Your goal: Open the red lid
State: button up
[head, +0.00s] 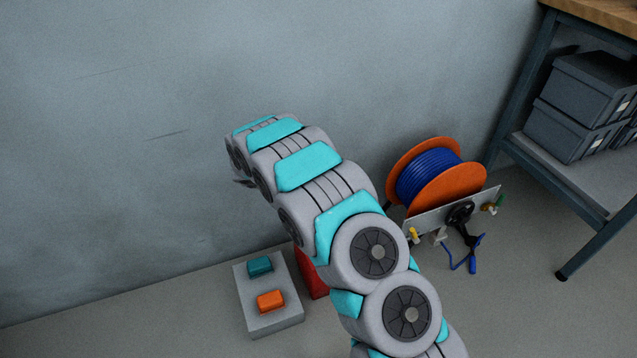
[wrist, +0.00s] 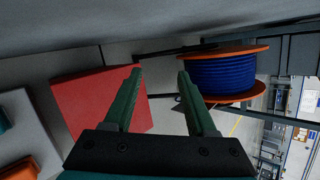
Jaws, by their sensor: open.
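A red box-like thing (wrist: 95,100) shows in the wrist view, to the left of my gripper's fingers and partly behind the left one. Its broad red face is plain, and I cannot tell lid from body. In the head view only a strip of the red thing (head: 311,276) shows, on the floor by the wall; my arm hides the rest. My gripper (wrist: 160,74) has two green fingers, spread apart with nothing between them. They are apart from the red thing as far as I can tell. In the head view my arm's end hides most of the gripper.
A grey block (head: 269,322) with a teal piece (head: 260,265) and an orange piece (head: 270,299) stands left of the red thing. An orange reel with blue hose (head: 428,175) stands to the right. A shelf with dark boxes (head: 590,82) is far right. The wall is close behind.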

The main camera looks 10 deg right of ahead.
jog(key=v, duration=0.7)
dwell(0.3)
